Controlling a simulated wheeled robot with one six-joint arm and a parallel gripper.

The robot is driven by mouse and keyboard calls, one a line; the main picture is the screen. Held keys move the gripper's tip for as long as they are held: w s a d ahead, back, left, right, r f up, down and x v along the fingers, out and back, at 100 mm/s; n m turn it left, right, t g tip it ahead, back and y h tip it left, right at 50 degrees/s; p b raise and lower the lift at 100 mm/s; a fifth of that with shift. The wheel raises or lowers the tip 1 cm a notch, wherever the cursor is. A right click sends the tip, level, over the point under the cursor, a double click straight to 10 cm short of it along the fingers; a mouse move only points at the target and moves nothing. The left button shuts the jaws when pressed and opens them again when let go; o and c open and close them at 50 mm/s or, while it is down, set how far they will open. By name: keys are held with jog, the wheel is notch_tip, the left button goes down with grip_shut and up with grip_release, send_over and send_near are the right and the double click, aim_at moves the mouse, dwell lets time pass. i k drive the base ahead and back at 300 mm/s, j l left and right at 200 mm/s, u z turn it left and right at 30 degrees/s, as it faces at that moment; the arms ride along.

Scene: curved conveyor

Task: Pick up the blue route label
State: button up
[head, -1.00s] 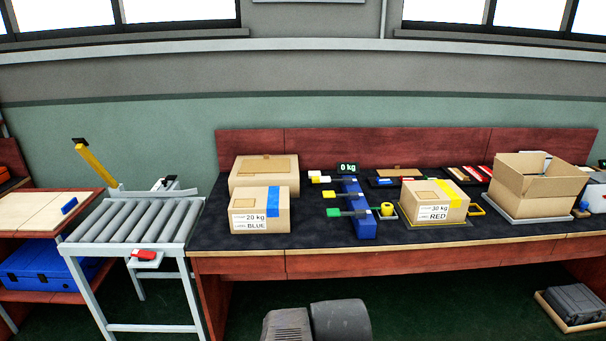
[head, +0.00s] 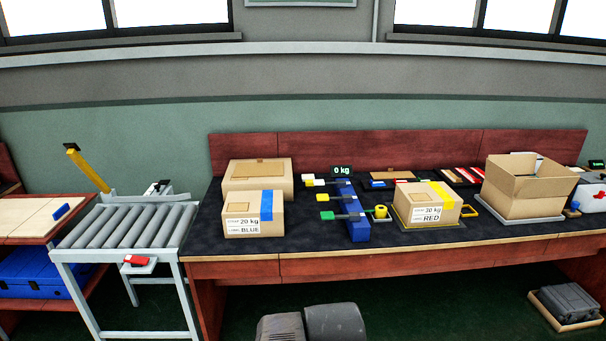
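I cannot tell for certain which blue thing is the route label. A small flat blue piece (head: 377,184) lies in a dark tray at the back of the bench, left of the red-marked items. Another small blue piece (head: 61,211) lies on the pale board at the far left. A carton marked 20 kg BLUE (head: 241,228) stands on the bench with a blue strip (head: 266,206) down its front. My gripper is not in view.
The dark bench (head: 310,240) also holds a blue stand (head: 357,229) with coloured tags, a carton marked RED (head: 405,213), and an open carton (head: 522,200). A roller conveyor (head: 125,228) stands left of the bench.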

aim_at(381, 184)
jog(key=i+l+u, duration=0.45)
jog(key=i+l, duration=1.35)
